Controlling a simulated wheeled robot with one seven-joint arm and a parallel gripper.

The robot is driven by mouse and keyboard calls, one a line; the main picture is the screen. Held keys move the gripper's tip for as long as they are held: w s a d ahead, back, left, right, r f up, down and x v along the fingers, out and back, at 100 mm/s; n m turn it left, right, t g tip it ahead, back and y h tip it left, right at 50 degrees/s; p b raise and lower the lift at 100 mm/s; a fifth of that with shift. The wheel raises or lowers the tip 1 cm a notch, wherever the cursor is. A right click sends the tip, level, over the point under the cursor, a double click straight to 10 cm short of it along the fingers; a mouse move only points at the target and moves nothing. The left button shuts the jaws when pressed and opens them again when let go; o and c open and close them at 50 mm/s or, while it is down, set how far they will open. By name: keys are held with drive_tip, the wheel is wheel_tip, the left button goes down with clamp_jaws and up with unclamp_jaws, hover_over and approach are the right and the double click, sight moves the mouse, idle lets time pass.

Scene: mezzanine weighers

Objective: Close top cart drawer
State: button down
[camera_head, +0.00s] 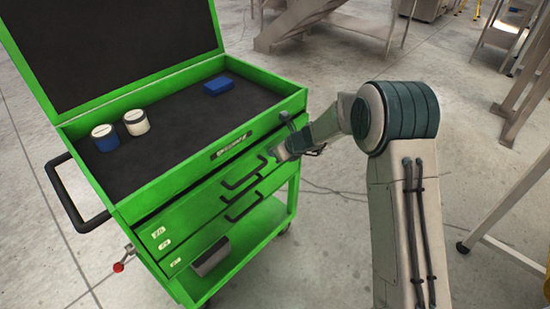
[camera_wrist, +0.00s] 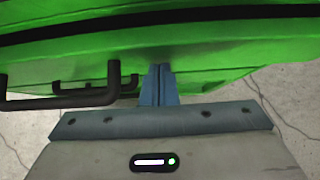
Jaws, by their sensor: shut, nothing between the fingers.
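The green cart (camera_head: 185,88) stands left of centre with its lid up. Its top drawer (camera_head: 205,190) is at the upper front, below the tray rim, with a dark gap along its upper edge. The drawer front also shows in the wrist view (camera_wrist: 215,52). A black handle (camera_head: 240,174) is on its front, and a handle shows left of the fingers in the wrist view (camera_wrist: 60,101). My gripper (camera_head: 274,154) is shut and empty at the right part of the drawer front. Its fingertips (camera_wrist: 160,68) are at or very near the green face; contact is unclear.
Lower drawers with black handles (camera_head: 244,206) sit below. A black side handle (camera_head: 72,192) sticks out left. Open concrete floor (camera_head: 320,250) lies right of the cart.

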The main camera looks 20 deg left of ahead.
sight(269, 146)
drive_tip(key=shift+w+a, duration=0.35)
drive_tip(key=shift+a, duration=0.3)
drive_tip(key=shift+w+a, duration=0.3)
drive_tip(key=shift+a, duration=0.3)
drive_tip(key=shift+w+a+r, duration=0.1)
drive_tip(key=shift+a+r, duration=0.05)
drive_tip(key=shift+a, duration=0.05)
drive_tip(key=shift+a+r, duration=0.1)
drive_tip(key=shift+a, duration=0.05)
